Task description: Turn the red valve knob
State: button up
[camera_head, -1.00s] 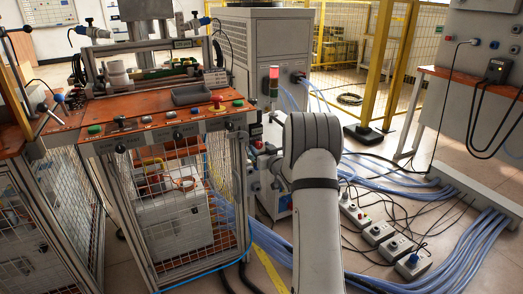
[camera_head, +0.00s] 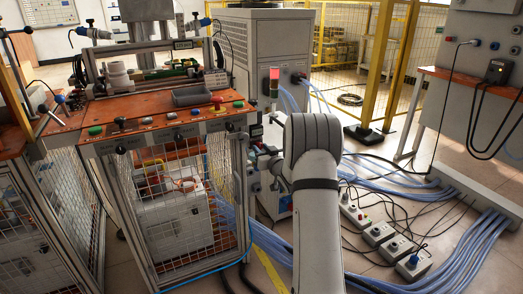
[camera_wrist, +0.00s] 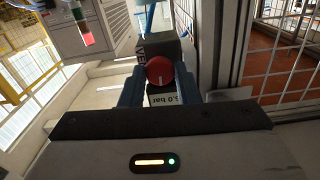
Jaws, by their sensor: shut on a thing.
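The red valve knob (camera_wrist: 160,71) is in the middle of the wrist view, with a white mark line on its face.
A caged workbench (camera_head: 185,131) with an orange top stands left of my arm. A grey cabinet (camera_head: 262,50) is behind. Blue hoses (camera_head: 480,235) and several socket boxes (camera_head: 378,233) lie on the floor at right. A metal frame post (camera_wrist: 229,45) stands close right of the gripper.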

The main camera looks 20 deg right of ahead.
jog(key=m+p, duration=0.2)
jog(key=m, duration=0.2)
jog(key=shift+m, duration=0.4)
jog(key=m+p, duration=0.1)
jog(key=m, duration=0.3)
jog(key=shift+p, duration=0.35)
jog(key=m+p, duration=0.1)
jog(key=m, duration=0.4)
jog(key=shift+p, duration=0.4)
jog(key=shift+m+p, duration=0.65)
jog(key=shift+m, duration=1.05)
jog(key=o, duration=1)
jog(key=shift+c, duration=0.2)
